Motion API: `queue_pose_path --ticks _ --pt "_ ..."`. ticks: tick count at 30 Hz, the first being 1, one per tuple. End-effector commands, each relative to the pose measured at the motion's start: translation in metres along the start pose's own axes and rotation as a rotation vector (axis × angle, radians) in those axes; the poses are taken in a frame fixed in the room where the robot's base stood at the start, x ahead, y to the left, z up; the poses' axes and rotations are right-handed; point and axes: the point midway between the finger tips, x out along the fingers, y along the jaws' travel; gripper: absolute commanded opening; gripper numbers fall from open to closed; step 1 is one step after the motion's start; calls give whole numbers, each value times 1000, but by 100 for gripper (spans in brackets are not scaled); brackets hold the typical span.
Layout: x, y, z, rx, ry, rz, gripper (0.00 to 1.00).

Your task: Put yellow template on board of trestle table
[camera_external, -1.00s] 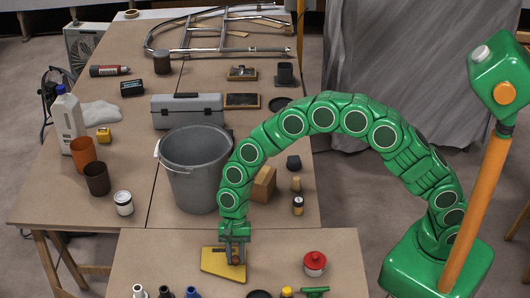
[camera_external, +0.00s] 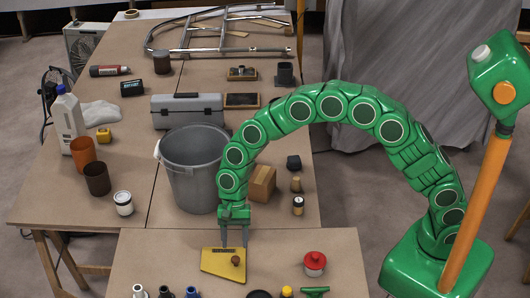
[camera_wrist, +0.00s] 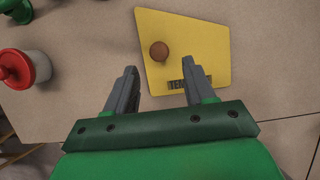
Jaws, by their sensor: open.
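The yellow template (camera_external: 215,263) lies flat on the near tabletop board (camera_external: 335,246), with a brown round knob (camera_external: 236,261) on its upper face and a dark label by its far edge. In the wrist view the template (camera_wrist: 207,38) and its knob (camera_wrist: 159,51) show whole in front of my fingers. My gripper (camera_external: 235,245) is open and empty above the template's far edge, its fingers apart from the knob. In the wrist view my gripper (camera_wrist: 160,68) shows its two fingers spread wide.
A red-lidded pot (camera_external: 315,264) stands to the right of the template. Several small bottles and a green tool (camera_external: 315,292) line the board's front edge. A grey bucket (camera_external: 194,170), a cardboard box (camera_external: 262,184) and a grey toolbox (camera_external: 187,110) stand on the tables behind. Board between template and pot is clear.

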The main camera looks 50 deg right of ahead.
Motion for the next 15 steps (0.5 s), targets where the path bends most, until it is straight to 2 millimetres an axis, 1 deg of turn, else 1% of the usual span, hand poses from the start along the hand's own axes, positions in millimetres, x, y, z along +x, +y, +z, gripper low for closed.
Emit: queue_pose_path --ticks 1,6,10,15 --pt "-11 -1 -1 1 1 -5 54" --pt "-39 -1 -1 1 1 -3 54" --pt "-54 -1 0 1 1 -3 54" --pt "-64 0 0 1 -1 1 54"
